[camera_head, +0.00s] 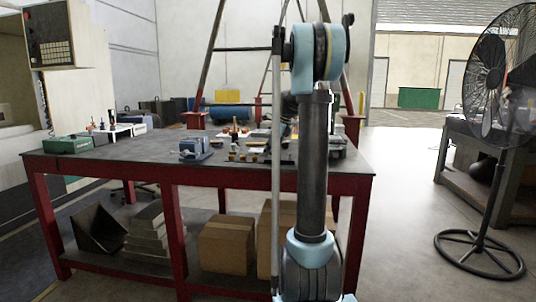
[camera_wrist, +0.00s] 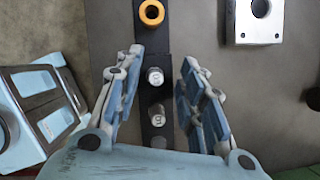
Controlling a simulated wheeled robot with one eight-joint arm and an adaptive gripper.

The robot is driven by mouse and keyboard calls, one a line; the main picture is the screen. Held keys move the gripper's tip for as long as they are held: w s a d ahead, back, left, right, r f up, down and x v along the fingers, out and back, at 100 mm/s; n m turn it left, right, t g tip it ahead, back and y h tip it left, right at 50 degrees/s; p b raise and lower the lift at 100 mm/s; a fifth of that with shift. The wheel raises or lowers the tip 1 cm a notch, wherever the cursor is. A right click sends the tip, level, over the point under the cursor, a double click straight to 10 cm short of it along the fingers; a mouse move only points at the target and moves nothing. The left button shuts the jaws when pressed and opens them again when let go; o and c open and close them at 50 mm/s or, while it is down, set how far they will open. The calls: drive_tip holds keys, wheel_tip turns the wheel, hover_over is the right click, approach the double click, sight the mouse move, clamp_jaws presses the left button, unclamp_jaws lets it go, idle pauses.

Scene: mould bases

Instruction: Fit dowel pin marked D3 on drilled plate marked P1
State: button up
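In the wrist view, two short silver pins with dark end marks stand in line on a black strip (camera_wrist: 152,40): an upper pin (camera_wrist: 155,77) and a lower pin (camera_wrist: 157,115). Their marks are too small to read surely, so I cannot tell which is D3. My gripper (camera_wrist: 161,60) is open, with one finger on each side of the strip; the upper pin shows between the fingers, not gripped. A silver block with a round hole (camera_wrist: 242,22) lies at the upper right; no P1 mark is readable. In the head view my arm hides the gripper.
An orange ring (camera_wrist: 152,13) sits at the strip's upper end. A light-blue fixture (camera_wrist: 38,95) lies left of my gripper. The dark workbench (camera_head: 115,160) carries several small parts, a blue vise-like device (camera_head: 194,148) and a green box (camera_head: 68,144). A fan (camera_head: 493,80) stands right.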

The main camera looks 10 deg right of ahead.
clamp_jaws()
drive_tip(key=shift+r, duration=0.2)
drive_tip(key=shift+s+r, duration=0.2)
drive_tip(key=shift+r, duration=0.7)
